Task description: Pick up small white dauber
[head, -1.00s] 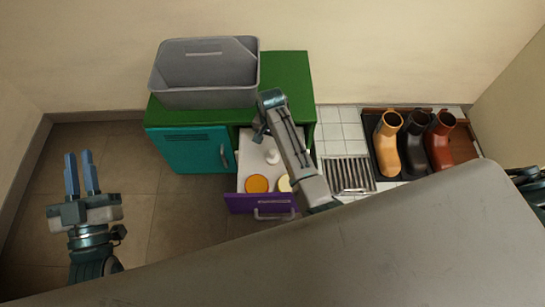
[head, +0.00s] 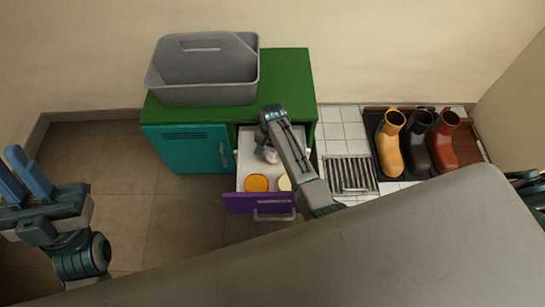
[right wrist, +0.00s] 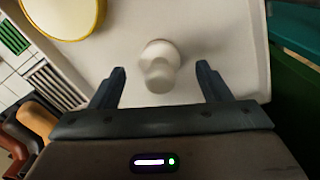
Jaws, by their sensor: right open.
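The small white dauber (right wrist: 160,66) stands in the open drawer, with its rounded knob toward the right wrist camera. In the head view the dauber (head: 271,156) is partly hidden by my right arm. My right gripper (right wrist: 161,77) is open above the drawer, one finger to each side of the dauber in the picture; neither finger touches it. The right gripper (head: 266,150) is mostly hidden behind its own wrist in the head view.
The purple-fronted drawer (head: 236,203) also holds an orange-lidded tin (head: 257,183) and a pale yellow tin (head: 284,183). A grey bin (head: 205,95) sits on the green cabinet (head: 285,75), beside a teal door (head: 180,150). Three boots (head: 391,145) stand on a tray at right.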

